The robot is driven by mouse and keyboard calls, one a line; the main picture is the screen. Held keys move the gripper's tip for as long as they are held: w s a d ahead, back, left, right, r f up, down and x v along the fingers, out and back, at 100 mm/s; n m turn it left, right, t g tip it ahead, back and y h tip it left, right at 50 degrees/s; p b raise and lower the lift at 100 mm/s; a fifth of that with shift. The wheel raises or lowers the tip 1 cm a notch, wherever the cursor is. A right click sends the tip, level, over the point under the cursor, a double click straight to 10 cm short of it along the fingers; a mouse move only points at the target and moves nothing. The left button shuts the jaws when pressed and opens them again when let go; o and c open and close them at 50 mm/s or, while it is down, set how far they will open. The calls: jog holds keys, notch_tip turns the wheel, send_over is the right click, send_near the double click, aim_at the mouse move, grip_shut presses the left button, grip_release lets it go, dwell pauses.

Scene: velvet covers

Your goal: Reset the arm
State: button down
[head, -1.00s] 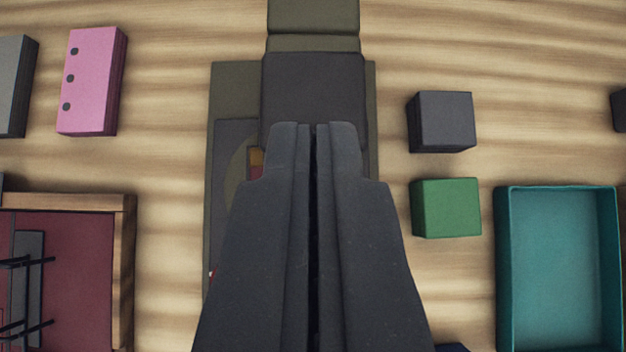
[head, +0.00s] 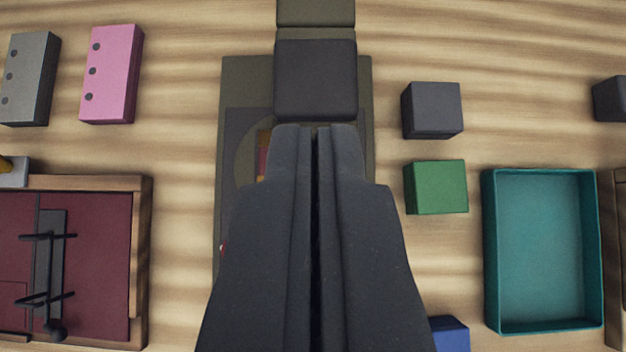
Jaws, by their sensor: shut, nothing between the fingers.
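My gripper (head: 315,130) is in the middle of the head view, seen from behind. Its two dark fingers lie side by side with only a thin dark seam between them. It is shut and holds nothing. Its tips point up the picture, over the lower edge of a dark block-like part. What lies under the fingers is hidden.
A teal tray (head: 492,250) is at the right. Near it are dark (head: 432,110), green (head: 436,187) and blue (head: 450,335) blocks. A wood-framed maroon tray (head: 140,260) with a black rack is at lower left. Pink (head: 110,75) and grey (head: 30,80) dotted blocks are at upper left.

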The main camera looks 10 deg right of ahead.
jog(key=s+r+t+b, duration=0.1)
jog(key=s+r, duration=0.2)
jog(key=r, duration=0.5)
jog(key=s+d+r+n+t, duration=0.1)
jog(key=s+r, duration=0.2)
jog(key=r, duration=0.4)
jog(key=s+r+t+b, duration=0.15)
jog(key=s+r, duration=0.25)
jog(key=r, duration=0.4)
jog(key=s+r+n+t+y+b, duration=0.1)
jog(key=s+r+n+t+y, duration=0.1)
jog(key=s+r, duration=1.2)
jog(key=shift+s+d+r+t, duration=0.2)
jog(key=shift+d+r+t, duration=0.15)
jog(key=shift+t, duration=0.2)
